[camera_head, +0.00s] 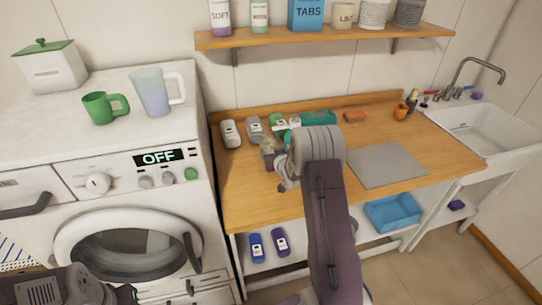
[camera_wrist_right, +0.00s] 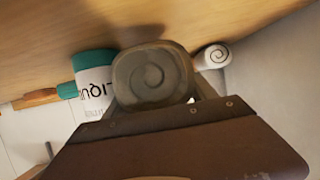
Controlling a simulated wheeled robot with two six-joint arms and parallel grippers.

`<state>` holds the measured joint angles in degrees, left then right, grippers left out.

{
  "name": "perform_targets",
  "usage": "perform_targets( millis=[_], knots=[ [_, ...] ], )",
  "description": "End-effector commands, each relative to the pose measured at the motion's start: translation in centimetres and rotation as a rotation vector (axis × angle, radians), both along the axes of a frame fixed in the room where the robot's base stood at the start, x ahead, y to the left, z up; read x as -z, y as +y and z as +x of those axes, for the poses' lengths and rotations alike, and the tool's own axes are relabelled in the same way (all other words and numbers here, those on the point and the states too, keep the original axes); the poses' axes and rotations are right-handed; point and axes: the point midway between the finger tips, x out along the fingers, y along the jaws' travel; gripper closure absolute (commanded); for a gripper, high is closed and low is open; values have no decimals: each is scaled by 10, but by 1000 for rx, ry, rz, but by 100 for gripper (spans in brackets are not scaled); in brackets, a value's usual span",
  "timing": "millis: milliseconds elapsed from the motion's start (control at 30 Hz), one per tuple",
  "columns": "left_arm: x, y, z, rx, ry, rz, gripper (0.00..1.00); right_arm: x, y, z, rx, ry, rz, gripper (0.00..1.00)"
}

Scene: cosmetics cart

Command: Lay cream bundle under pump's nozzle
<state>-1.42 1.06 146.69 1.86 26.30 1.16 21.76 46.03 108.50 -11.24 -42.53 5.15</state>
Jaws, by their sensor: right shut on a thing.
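My right gripper (camera_head: 272,157) is over the left part of the wooden counter, shut on a rolled bundle. The bundle shows as a dull beige patch (camera_head: 268,147) in the head view; in the wrist view its grey-beige spiral end (camera_wrist_right: 152,75) faces me. A green bottle (camera_head: 278,124) with a pale top stands just behind it. A white and teal bottle with dark lettering (camera_wrist_right: 93,76) shows beside the bundle in the wrist view. My arm hides part of the counter, and I cannot tell whether the bundle touches it. My left arm shows at the bottom left, its gripper out of view.
A grey mat (camera_head: 387,165) lies right, before the sink (camera_head: 485,128). The wall shelf (camera_head: 325,38) is above.

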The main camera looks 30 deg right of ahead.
Motion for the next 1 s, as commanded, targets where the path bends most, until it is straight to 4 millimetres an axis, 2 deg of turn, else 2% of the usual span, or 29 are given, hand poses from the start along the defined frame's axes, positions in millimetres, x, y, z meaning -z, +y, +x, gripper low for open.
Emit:
perform_targets(
  millis=[33,67,267,300,667,767,1000],
  knots=[
    [13,0,0,0,0,0,64,17,-2,-4,2,2,1,84],
    [14,0,0,0,0,0,64,21,-2,-6,2,2,1,84],
    [11,0,0,0,0,0,64,18,-2,-7,0,1,0,84],
    [11,0,0,0,0,0,64,19,-2,-7,0,3,1,26],
    [11,0,0,0,0,0,64,16,-1,-10,1,1,0,26],
    [12,0,0,0,0,0,64,11,1,-21,1,1,0,26],
    [15,0,0,0,0,0,64,-8,12,-67,1,1,1,26]
  ],
)
